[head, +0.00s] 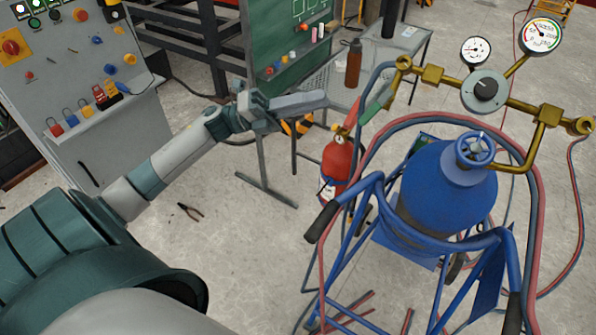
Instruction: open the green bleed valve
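A green lever (374,113), which looks like the bleed valve's handle, slants down and left below the left end of the brass pipework (432,76). The pipework stands above a blue gas cylinder (448,190). My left gripper (322,98) reaches in from the left. Its grey fingers point right towards the green lever, with a gap in the picture between them and it. The fingers overlap side-on, so I cannot tell whether they are open. No object shows in them. My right gripper is not in view.
A blue cylinder cart (368,225) with hoses stands around the cylinder. Two gauges (540,35) rise above the pipework. A red fire extinguisher (337,160) stands behind the cart. A grey control panel (110,120) is at left. Pliers (190,211) lie on the floor.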

